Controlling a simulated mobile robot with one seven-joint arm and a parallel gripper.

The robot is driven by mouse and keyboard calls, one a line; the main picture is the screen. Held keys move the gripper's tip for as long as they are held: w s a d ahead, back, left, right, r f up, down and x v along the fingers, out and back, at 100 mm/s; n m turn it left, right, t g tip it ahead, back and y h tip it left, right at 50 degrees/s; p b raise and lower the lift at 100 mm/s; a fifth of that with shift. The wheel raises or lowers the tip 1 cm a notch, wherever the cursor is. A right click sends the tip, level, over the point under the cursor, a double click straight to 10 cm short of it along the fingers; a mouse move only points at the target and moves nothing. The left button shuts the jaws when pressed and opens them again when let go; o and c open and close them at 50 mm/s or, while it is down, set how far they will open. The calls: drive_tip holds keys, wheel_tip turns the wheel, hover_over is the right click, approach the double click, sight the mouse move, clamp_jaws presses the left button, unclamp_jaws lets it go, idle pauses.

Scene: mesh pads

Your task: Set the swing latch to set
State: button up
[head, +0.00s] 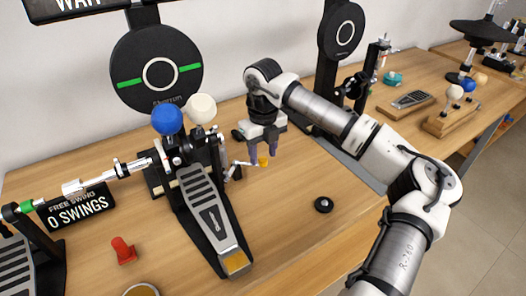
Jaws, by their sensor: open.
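A bass drum pedal with a long silver footboard (210,215) stands on the wooden bench, with a blue ball beater (167,119) and a cream ball beater (201,108) above it. A small metal lever (243,163) sticks out from the pedal's right side towards a small yellow piece (263,161); it looks like the swing latch, but no setting mark is readable.
A black round pad (157,62) with green marks stands behind the pedal. A sign (76,210) reads "FREE SWING 0 SWINGS". A red piece (124,250) and a black disc (323,204) lie on the bench (285,225). The bench right of the footboard is mostly clear.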

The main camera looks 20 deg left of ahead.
drive_tip(key=shift+f, duration=0.7)
clamp_jaws()
